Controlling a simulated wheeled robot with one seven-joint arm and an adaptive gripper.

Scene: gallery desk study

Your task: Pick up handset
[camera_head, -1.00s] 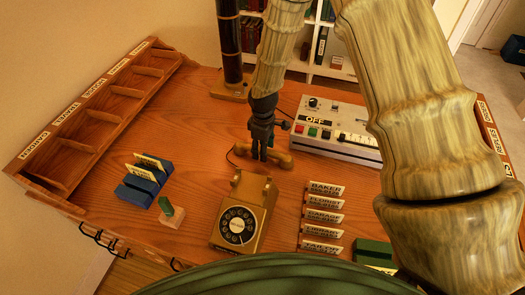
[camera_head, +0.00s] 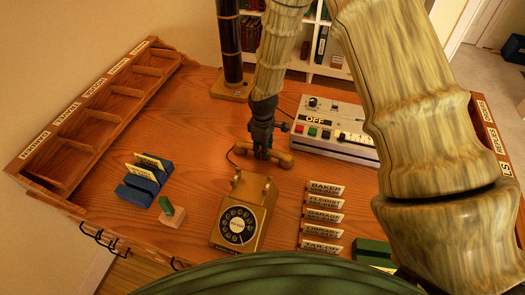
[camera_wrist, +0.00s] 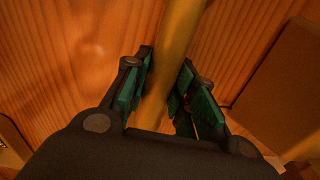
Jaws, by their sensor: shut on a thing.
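The brass-coloured handset (camera_head: 281,159) is behind the rotary telephone, apart from its cradle. My gripper (camera_head: 262,155) points down and is shut on the handset's middle bar. In the wrist view the handset (camera_wrist: 178,50) runs between the green-padded fingers of my gripper (camera_wrist: 163,88). The handset's right end shows in the head view; the fingers hide its middle. I cannot tell for sure whether it touches the desk. The telephone body (camera_head: 243,212), with a black dial, stands in front of the gripper, its cradle empty.
A white control box (camera_head: 335,132) marked OFF stands close to the right. Card holders (camera_head: 323,216) are at the right front, and a blue card rack (camera_head: 144,181) and a small green-handled stamp (camera_head: 168,207) at left. Wooden pigeonholes (camera_head: 90,106) line the left edge.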

